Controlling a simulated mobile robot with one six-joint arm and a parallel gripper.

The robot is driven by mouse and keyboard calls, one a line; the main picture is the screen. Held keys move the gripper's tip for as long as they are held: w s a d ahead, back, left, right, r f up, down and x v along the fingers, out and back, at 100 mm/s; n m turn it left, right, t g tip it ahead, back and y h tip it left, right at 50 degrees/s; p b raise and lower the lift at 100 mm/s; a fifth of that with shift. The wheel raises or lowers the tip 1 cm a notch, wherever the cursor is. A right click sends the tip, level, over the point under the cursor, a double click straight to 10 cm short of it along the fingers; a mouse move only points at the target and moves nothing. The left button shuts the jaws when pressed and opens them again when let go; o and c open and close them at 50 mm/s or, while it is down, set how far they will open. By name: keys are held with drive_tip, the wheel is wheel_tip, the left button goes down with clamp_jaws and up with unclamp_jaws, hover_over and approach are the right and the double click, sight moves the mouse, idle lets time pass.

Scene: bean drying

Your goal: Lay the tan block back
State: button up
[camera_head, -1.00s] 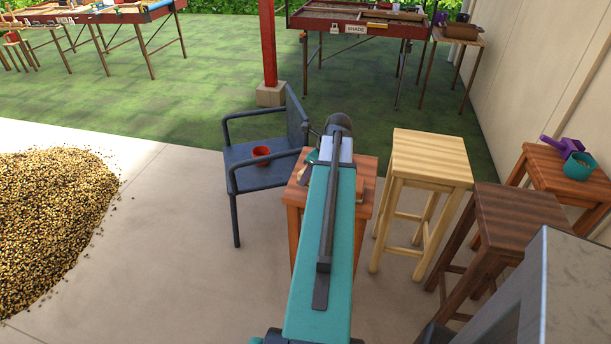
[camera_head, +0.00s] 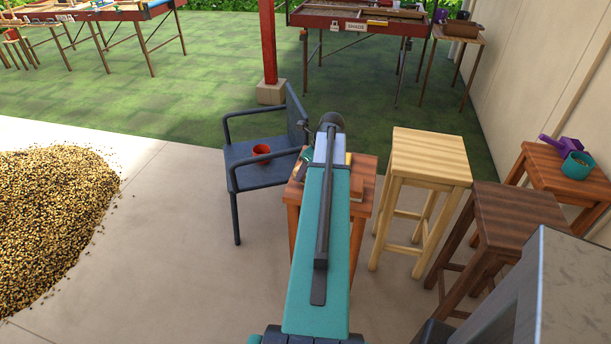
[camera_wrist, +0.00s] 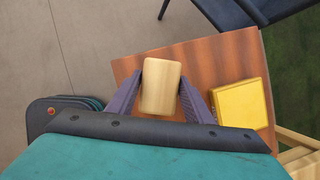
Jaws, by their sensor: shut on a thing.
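The tan block (camera_wrist: 161,87) is a pale wooden piece with rounded ends, seen in the wrist view between the two purple fingers of my gripper (camera_wrist: 160,79). My gripper is shut on it, with a finger against each side. The block is over the reddish-brown wooden table (camera_wrist: 205,62); I cannot tell whether it touches the top. In the head view the same small table (camera_head: 364,183) stands under the end of my arm, which hides the tan block and the fingers.
A yellow block (camera_wrist: 240,104) lies on the table to the right. A dark blue chair (camera_head: 258,175) with a red cup (camera_head: 261,150) stands close to the left. A pale stool (camera_head: 430,155) and a dark brown stool (camera_head: 515,213) stand to the right. The tabletop behind the tan block is bare.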

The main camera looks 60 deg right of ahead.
drive_tip(key=shift+f, duration=1.1)
drive_tip(key=shift+f, duration=0.15)
drive_tip(key=o, duration=1)
drive_tip(key=shift+r, duration=0.25)
drive_tip(key=shift+b+v, duration=0.7)
drive_tip(key=shift+v, duration=5.2)
